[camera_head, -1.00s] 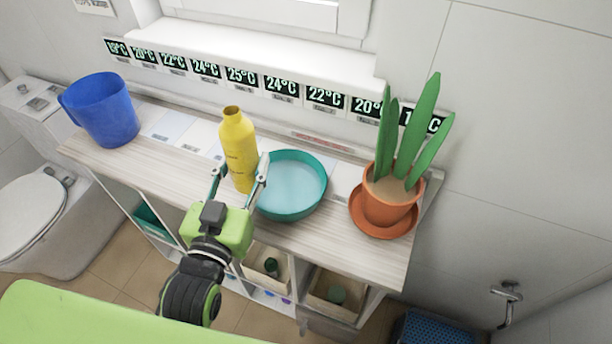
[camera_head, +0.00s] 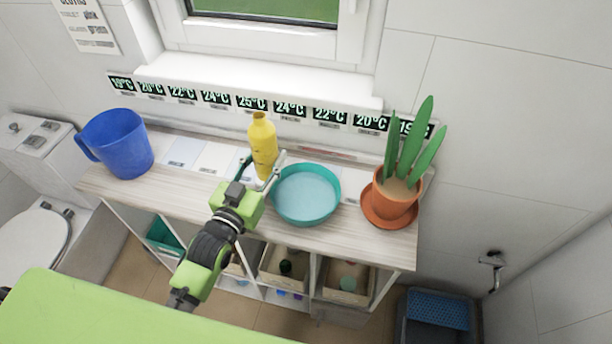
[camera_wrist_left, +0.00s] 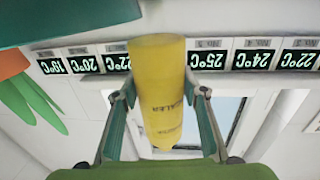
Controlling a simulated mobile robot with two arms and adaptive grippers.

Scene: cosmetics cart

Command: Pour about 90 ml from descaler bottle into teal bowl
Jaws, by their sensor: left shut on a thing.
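The yellow descaler bottle (camera_head: 263,147) is close to upright, behind and left of the teal bowl (camera_head: 306,192) in the head view. My left gripper (camera_head: 262,168) is shut on the bottle's lower part. In the left wrist view the bottle (camera_wrist_left: 160,90) stands between the two fingers of the left gripper (camera_wrist_left: 160,100), and its printed label partly shows. The bottle seems raised off the shelf top, but its base is hidden. The bowl sits upright on the shelf; its inside looks pale teal, and I cannot tell whether it holds liquid. My right gripper is out of view.
A blue jug (camera_head: 118,145) stands at the left of the wooden shelf top (camera_head: 180,203). A potted plant in a terracotta pot (camera_head: 394,200) stands right of the bowl. A row of temperature displays (camera_head: 252,104) lines the wall behind. Bins fill the shelf below.

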